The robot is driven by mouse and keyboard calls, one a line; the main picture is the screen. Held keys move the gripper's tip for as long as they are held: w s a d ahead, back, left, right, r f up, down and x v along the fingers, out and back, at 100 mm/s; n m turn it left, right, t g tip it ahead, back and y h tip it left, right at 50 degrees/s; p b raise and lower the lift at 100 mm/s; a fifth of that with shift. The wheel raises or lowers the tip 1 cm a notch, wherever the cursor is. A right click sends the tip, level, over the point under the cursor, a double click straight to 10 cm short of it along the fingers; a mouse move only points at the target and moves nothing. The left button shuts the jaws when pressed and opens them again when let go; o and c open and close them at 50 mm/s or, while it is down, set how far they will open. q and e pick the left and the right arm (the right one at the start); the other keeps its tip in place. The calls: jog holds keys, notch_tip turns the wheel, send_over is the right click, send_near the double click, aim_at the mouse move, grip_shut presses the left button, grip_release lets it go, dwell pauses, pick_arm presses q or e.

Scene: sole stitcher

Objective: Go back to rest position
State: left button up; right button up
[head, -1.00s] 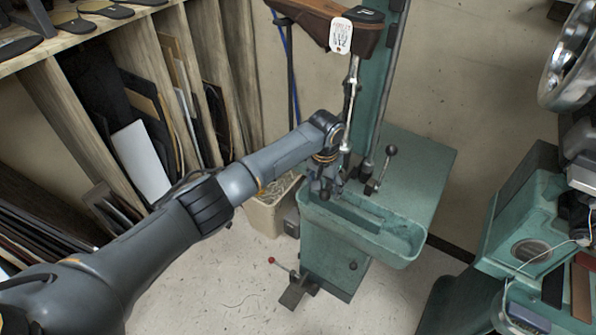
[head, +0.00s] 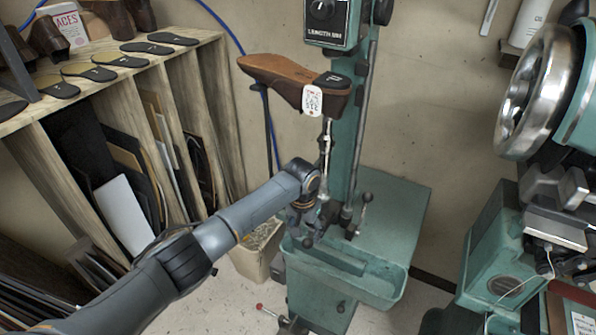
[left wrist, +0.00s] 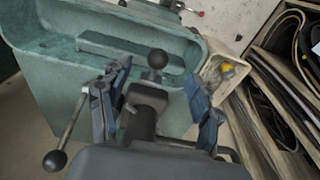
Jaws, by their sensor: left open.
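My left gripper (head: 312,232) reaches in from the left in the head view, beside the teal sole stitcher (head: 385,225) and just above its tray. In the left wrist view the left gripper (left wrist: 157,98) is open. Its two fingers stand on either side of a black ball-topped lever knob (left wrist: 158,58), and I cannot tell whether they touch it. A brown shoe (head: 290,84) with a white tag sits sole up on the machine's post above the gripper. My right gripper is not in view.
A wooden shelf (head: 190,60) with soles and sheet material stands at the left. A beige bin (head: 250,258) is behind my arm. Another teal machine with a metal handwheel (head: 525,92) is at the right. A second ball-ended lever (left wrist: 55,160) sticks out near the gripper.

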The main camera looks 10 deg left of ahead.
pick_arm(q)
jog(key=s+d+f+m+h, duration=0.1)
jog(key=s+d+f, duration=0.2)
jog(key=s, duration=0.5)
jog(key=s+d+f+h, duration=0.2)
jog(key=s+f, duration=0.1)
jog(key=s, duration=0.5)
jog(key=s+a+r+n+t+y, duration=0.1)
jog(key=s+a+r+n+y, duration=0.15)
jog(key=s+a, duration=0.7)
jog(key=s+a+r+n+t+y, duration=0.1)
jog(key=s+a+r, duration=0.3)
jog(key=s+a, duration=0.55)
jog(key=s+f+g, duration=0.1)
jog(key=s+f, duration=0.2)
jog(key=f, duration=2.4)
jog(key=s+a+f+g, duration=0.1)
jog(key=s+a+f, duration=0.1)
jog(key=s+f, duration=1.3)
jog(key=shift+s+a+m, duration=0.15)
jog(key=shift+s+m, duration=0.3)
jog(key=shift+s, duration=0.2)
